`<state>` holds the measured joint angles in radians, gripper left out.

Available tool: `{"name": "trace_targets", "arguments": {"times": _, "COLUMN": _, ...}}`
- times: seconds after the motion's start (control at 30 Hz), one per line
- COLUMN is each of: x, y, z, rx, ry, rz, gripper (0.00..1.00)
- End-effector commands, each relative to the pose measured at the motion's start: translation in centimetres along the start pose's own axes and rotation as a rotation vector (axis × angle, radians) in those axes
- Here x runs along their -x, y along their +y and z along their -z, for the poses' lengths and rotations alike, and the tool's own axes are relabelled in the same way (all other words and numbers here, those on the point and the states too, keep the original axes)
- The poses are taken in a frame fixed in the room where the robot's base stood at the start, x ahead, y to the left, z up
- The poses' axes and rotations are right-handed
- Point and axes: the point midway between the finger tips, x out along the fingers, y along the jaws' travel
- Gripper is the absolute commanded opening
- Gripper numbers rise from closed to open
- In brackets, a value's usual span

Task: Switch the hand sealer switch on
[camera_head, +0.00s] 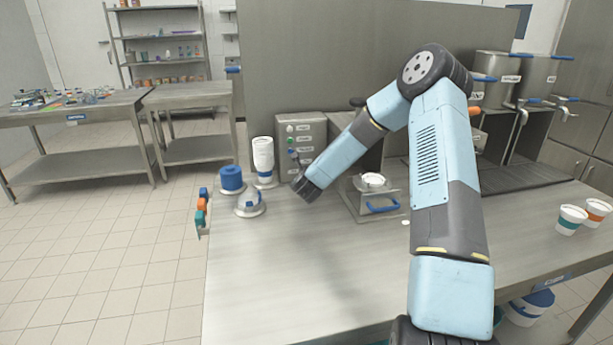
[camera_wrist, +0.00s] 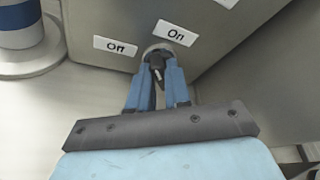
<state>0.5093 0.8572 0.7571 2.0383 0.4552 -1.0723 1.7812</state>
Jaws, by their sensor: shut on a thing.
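The grey control box (camera_head: 314,132) stands at the back of the steel table. The switch (camera_wrist: 157,62) is a small dark knob on the box's front. In the wrist view an "Off" label (camera_wrist: 115,46) is at the knob's upper left and an "On" label (camera_wrist: 176,32) at its upper right. My gripper (camera_wrist: 160,80) has its blue fingers shut on the knob, from the front. The fingers partly cover the knob, and I cannot tell which label it points to. In the head view my gripper (camera_head: 296,160) is small against the box's lower front.
Left of the box are a white cup stack (camera_head: 263,154), a blue roll (camera_head: 231,178) and a clear-domed holder (camera_head: 249,204). A metal fixture with a blue handle (camera_head: 382,208) stands right of my wrist. The table's front left (camera_head: 290,290) is bare.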

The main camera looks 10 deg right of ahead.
Motion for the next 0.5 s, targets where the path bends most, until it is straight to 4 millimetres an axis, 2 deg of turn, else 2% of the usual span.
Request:
{"name": "trace_targets", "arguments": {"times": 0.03, "x": 0.01, "y": 0.01, "z": 0.61, "rx": -0.042, "ry": 0.010, "rz": -0.021, "gripper": 0.00}}
{"name": "trace_targets", "arguments": {"times": 0.5, "x": -0.05, "y": -0.23, "z": 0.75, "rx": -0.415, "ry": 0.011, "rz": -0.172, "gripper": 0.00}}
